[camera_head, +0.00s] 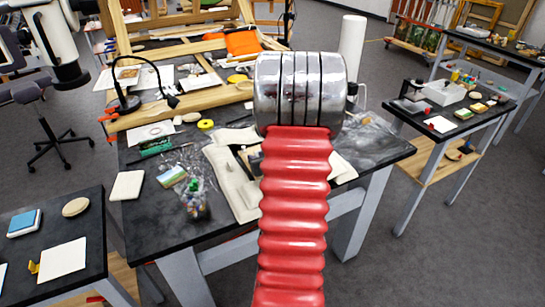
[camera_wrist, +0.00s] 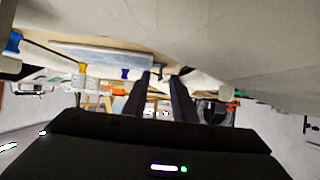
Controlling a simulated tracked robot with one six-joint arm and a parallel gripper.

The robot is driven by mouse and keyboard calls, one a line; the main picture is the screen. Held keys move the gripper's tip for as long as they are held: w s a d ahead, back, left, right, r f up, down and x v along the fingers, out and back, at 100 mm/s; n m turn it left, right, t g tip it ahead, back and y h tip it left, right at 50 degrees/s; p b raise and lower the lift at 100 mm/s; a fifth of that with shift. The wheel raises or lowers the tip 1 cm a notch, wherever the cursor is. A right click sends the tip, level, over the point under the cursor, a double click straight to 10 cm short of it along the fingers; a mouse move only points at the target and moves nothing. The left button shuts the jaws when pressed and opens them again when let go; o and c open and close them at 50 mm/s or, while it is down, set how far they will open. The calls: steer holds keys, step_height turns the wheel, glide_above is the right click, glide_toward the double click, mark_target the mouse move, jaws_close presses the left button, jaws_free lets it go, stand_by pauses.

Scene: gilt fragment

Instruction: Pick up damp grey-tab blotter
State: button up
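My gripper (camera_wrist: 160,78) shows in the wrist view as two dark fingers with a clear gap between them. It is open, and I see nothing held in it. In the head view my own red ribbed arm and shiny metal joint cover the middle, and the gripper is hidden. I cannot make out a grey tab on any blotter. A pale flat pad (camera_head: 127,185) lies on the left front of the dark middle table (camera_head: 235,228). A white sheet with a yellow tab (camera_head: 62,258) lies on the left table. Another white sheet (camera_head: 439,124) lies on the right table.
A cup of coloured items (camera_head: 194,202) and a multicoloured block (camera_head: 171,177) stand near the middle table's front edge. A black desk lamp (camera_head: 125,100) and a white cylinder (camera_head: 351,45) stand behind. Grey floor is clear between the middle and right tables.

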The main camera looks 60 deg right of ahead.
steer(key=shift+w, duration=0.1)
stand_by(0.5)
jaws_close()
